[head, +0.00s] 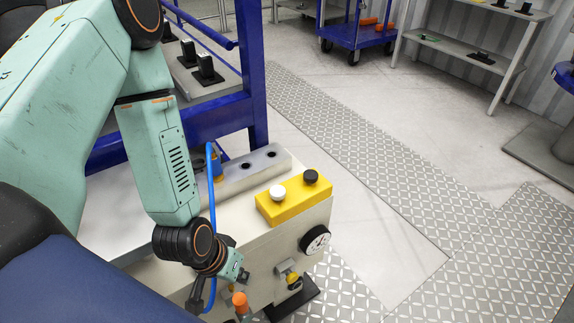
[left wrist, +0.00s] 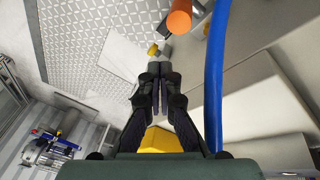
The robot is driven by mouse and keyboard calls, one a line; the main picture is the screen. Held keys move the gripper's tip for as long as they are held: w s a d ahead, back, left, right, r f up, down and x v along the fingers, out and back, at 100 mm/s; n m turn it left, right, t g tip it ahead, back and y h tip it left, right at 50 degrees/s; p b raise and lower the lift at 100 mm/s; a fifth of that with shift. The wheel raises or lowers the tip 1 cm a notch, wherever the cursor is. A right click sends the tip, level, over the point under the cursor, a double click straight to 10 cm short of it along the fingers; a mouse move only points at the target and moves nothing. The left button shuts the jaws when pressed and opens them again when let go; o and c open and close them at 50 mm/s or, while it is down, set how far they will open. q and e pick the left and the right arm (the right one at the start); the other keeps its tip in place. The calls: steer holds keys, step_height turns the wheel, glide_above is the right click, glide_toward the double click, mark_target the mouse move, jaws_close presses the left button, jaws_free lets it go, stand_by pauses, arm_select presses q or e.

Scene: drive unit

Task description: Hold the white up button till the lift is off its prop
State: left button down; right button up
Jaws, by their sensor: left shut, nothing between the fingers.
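The white button (head: 278,192) stands on a yellow control box (head: 292,205), left of a black button (head: 311,177). In the head view my left gripper (head: 244,276) is low on the near side of the pale machine, below and left of the box, and apart from the white button. In the left wrist view its fingers (left wrist: 159,70) are shut together and empty. Part of the yellow box (left wrist: 160,142) shows behind them; the white button is hidden there. A blue frame (head: 258,75) rises behind the machine; I cannot make out a prop. My right gripper is out of view.
A blue hose (head: 212,190) hangs beside my left wrist. An orange-topped handle (head: 240,300), a gauge (head: 315,240) and a yellow knob (head: 292,278) are on or near the machine's front. Open floor (head: 370,215) lies to the right.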

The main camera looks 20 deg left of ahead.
arm_select(q)
steer(key=w+a+r+m+t+h+p, duration=0.1)
steer(key=w+a+r+m+t+p, duration=0.1)
steer(key=w+r+p, duration=0.4)
steer(key=w+a+r+m+t+h+p, duration=0.1)
steer(key=w+r+m+p, duration=0.4)
steer(key=r, duration=0.9)
steer(key=shift+w+a+r+t+h+p, duration=0.25)
steer(key=shift+w+a+t+h+p, duration=0.2)
steer(key=shift+w+a+t, duration=0.4)
steer(key=shift+d, duration=0.15)
